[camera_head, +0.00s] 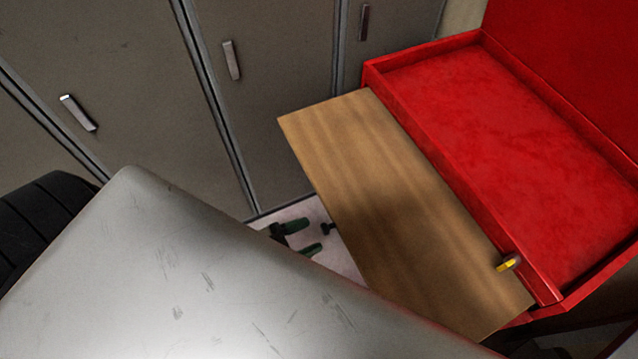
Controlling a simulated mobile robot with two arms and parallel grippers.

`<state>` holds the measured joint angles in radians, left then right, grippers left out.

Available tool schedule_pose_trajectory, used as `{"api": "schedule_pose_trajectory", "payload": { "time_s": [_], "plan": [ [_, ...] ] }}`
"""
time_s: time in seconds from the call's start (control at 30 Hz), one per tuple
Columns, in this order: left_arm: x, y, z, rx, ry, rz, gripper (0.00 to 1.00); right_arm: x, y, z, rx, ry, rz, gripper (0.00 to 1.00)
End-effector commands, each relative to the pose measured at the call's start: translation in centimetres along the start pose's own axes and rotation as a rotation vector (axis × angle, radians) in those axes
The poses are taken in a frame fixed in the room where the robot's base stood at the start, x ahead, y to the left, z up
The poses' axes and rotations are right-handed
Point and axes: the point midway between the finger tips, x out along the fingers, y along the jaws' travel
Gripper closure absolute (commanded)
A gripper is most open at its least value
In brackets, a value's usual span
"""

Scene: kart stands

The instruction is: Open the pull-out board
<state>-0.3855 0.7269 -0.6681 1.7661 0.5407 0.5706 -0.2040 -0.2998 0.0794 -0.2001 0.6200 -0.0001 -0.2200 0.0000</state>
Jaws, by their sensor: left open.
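The pull-out board (385,190) is a flat wooden panel. It sticks out from the left side of the red cabinet (420,118), with a broad stretch of wood showing. My left gripper (314,236) shows as two dark green fingers, spread apart with nothing between them. It is left of the board's outer edge in the picture and apart from it. The arm behind the left gripper is hidden by a silver-grey surface. My right gripper is not in view.
The scratched silver-grey surface (190,270) fills the lower left. Grey lockers (275,100) with handles stand behind. A black tyre (45,215) is at the left edge. A small yellow piece (507,263) is at the board's near right end. Pale floor shows beside the left gripper.

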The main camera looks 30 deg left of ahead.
Motion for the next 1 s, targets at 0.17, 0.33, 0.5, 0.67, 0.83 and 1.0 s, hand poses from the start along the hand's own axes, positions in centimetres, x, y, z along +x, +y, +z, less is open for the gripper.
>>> {"api": "schedule_pose_trajectory", "payload": {
  "time_s": [0.17, 0.33, 0.5, 0.67, 0.83, 1.0],
  "plan": [
    [-3.9, 0.0, 0.4, 0.000, -0.005, 0.001, 0.46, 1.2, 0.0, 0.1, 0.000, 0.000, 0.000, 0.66],
    [-6.2, 0.0, 0.2, -0.001, -0.002, 0.000, 0.46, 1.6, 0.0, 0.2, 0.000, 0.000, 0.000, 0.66],
    [-7.1, 0.0, 0.0, 0.000, 0.000, 0.000, 0.46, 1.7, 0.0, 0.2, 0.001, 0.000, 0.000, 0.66],
    [-7.2, 0.0, 0.0, 0.000, 0.001, 0.000, 0.46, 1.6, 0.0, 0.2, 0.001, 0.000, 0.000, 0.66],
    [-7.1, 0.0, 0.0, 0.000, 0.000, 0.000, 0.46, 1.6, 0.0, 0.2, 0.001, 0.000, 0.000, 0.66],
    [-7.1, 0.0, 0.0, 0.000, 0.000, 0.000, 0.46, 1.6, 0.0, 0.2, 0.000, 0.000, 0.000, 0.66]
  ]
}}
